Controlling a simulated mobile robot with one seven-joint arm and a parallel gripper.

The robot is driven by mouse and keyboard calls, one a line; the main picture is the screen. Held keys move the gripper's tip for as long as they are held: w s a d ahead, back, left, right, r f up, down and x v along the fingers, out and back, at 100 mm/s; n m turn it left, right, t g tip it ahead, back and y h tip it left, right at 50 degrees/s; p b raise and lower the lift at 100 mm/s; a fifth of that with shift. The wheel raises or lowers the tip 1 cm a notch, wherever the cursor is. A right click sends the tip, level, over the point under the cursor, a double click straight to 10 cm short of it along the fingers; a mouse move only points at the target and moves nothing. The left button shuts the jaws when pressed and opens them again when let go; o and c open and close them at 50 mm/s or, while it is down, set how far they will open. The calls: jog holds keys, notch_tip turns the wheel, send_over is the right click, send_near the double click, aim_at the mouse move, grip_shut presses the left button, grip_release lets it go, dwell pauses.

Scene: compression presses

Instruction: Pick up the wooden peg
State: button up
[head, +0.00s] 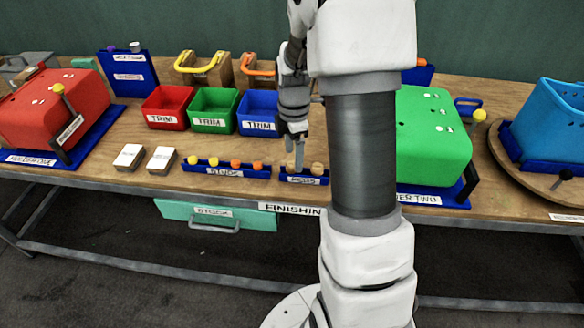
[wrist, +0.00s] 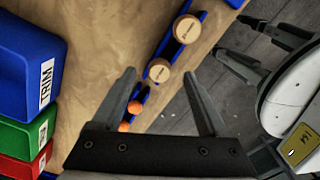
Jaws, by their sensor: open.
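Two round wooden pegs stand in a small blue rack (head: 304,181) near the table's front edge. In the head view the right peg (head: 318,168) is clear, and the left one is partly hidden by my gripper (head: 295,166). The wrist view shows both round tops: the nearer peg (wrist: 158,70) and the farther peg (wrist: 186,28). My gripper (wrist: 161,78) is open and points down over the rack. The nearer peg appears between its fingertips in the wrist view. I cannot tell how far above the peg the fingertips are, and I see no contact.
Beside it is a blue rack (head: 226,172) with several orange and yellow knobs. Red (head: 168,105), green (head: 214,110) and blue (head: 258,112) trim bins stand behind. A green press (head: 432,135) is on the right, a red one (head: 50,105) on the left. The table's front edge is close.

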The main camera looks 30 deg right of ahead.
aim_at(293, 164)
jog(key=shift+f, duration=1.6)
grip_shut()
